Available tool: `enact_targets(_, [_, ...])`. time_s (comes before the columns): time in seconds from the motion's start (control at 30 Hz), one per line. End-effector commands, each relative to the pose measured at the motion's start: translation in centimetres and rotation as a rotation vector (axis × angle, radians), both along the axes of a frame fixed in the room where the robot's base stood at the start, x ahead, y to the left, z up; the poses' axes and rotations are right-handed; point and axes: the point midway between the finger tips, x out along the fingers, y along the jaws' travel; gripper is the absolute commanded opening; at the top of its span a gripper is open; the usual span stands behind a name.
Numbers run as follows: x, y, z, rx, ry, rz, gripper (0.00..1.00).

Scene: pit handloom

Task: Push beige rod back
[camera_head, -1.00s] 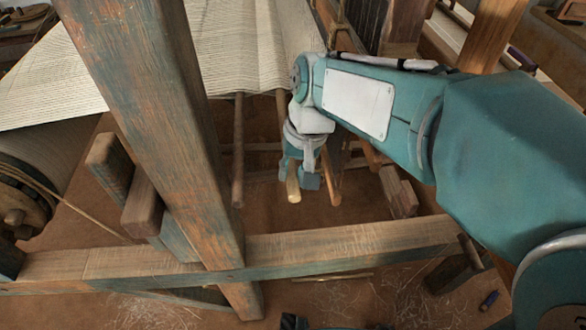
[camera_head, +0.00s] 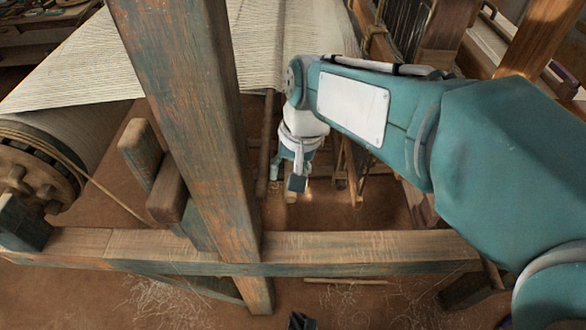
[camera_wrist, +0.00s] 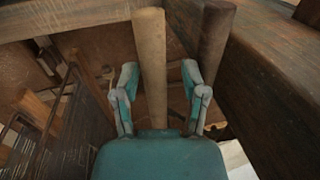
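The beige rod (camera_wrist: 150,50) stands between the two fingers of my gripper (camera_wrist: 158,72) in the wrist view. The fingers are spread. The left finger is at or very near the rod, and a gap shows on the right. I cannot tell whether the left finger touches. In the head view my gripper (camera_head: 292,184) hangs below the cloth, and only the beige rod's end (camera_head: 291,197) shows under it; the rest is hidden. A darker brown rod (camera_head: 266,145) hangs just left of it. It also shows right of my gripper in the wrist view (camera_wrist: 215,40).
A thick weathered post (camera_head: 190,130) stands left of my gripper, and a horizontal beam (camera_head: 360,250) runs in front. An orange-brown rod (camera_head: 352,180) hangs to the right. The white cloth (camera_head: 250,50) spreads above, down to a roller (camera_head: 70,150) at left.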

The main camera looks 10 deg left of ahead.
Motion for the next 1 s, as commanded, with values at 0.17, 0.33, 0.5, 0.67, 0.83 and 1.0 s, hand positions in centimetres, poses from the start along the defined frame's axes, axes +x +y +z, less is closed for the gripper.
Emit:
enact_targets(0.17, [0.1,-0.1,0.1,0.0,-0.002,0.0,0.65])
enact_targets(0.33, [0.1,-0.2,0.1,0.002,-0.003,-0.002,0.65])
enact_targets(0.5, [0.1,-0.2,0.2,0.002,-0.004,-0.001,0.65])
enact_targets(0.67, [0.3,-0.4,1.7,0.003,-0.006,-0.001,0.65])
enact_targets(0.83, [0.5,-1.0,5.2,0.004,-0.008,-0.002,0.65])
enact_targets(1.0, [0.6,-1.8,8.6,0.003,-0.007,-0.003,0.65])
